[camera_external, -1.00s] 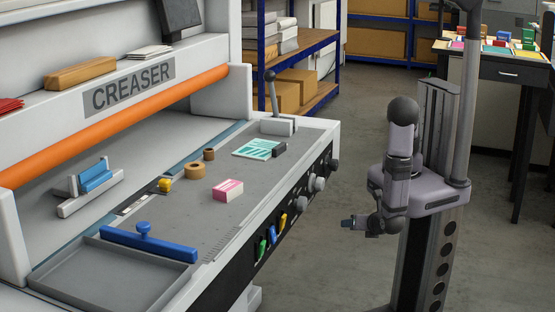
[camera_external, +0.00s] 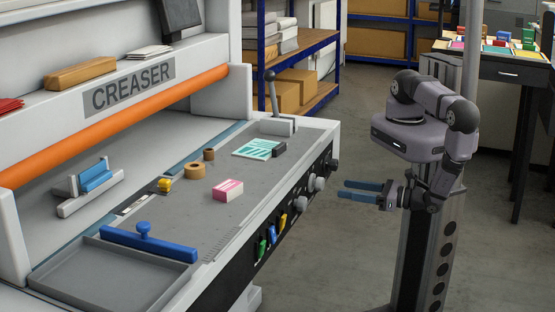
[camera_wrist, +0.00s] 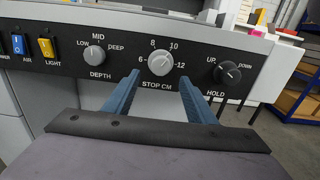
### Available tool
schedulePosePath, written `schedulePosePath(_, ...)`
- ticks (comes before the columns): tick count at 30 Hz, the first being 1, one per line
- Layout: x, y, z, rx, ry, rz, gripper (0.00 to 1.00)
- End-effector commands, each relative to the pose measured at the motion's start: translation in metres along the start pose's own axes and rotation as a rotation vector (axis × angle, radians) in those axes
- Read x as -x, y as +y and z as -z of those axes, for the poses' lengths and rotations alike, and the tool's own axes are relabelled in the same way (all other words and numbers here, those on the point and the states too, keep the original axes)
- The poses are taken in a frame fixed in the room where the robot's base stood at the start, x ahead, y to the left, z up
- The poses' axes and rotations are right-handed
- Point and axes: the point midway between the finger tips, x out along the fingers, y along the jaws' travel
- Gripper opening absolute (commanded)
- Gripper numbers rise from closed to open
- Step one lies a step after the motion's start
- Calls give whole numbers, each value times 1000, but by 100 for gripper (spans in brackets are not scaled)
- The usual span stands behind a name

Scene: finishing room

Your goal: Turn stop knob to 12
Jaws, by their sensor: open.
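The stop knob (camera_wrist: 161,62) is a round light-grey dial in the wrist view, above the label STOP CM and ringed by 6, 8, 10 and 12. Its pointer is too small to read surely. In the external view the stop knob (camera_external: 317,184) is on the machine's front panel. My gripper (camera_external: 345,190) is level in front of the panel, its blue fingers pointing left at it, apart from the knob. In the wrist view my gripper (camera_wrist: 160,80) is open and empty, its fingers to either side of and below the knob.
The grey depth knob (camera_wrist: 94,42) is left of the stop knob, and the black up/down hold knob (camera_wrist: 229,73) is right. Blue (camera_wrist: 18,43) and yellow (camera_wrist: 47,46) switches are farther left. The creaser table (camera_external: 190,225) holds small items. Floor around my arm is clear.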

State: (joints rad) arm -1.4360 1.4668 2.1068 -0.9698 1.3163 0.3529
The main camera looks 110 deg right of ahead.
Motion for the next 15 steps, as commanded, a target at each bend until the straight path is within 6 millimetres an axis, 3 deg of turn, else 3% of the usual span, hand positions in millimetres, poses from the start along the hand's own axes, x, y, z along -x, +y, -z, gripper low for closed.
schedulePosePath(8, -14, -1, -2, 2, -3, 7, 51)
schedulePosePath(15, -40, -2, -2, 3, -2, 9, 51)
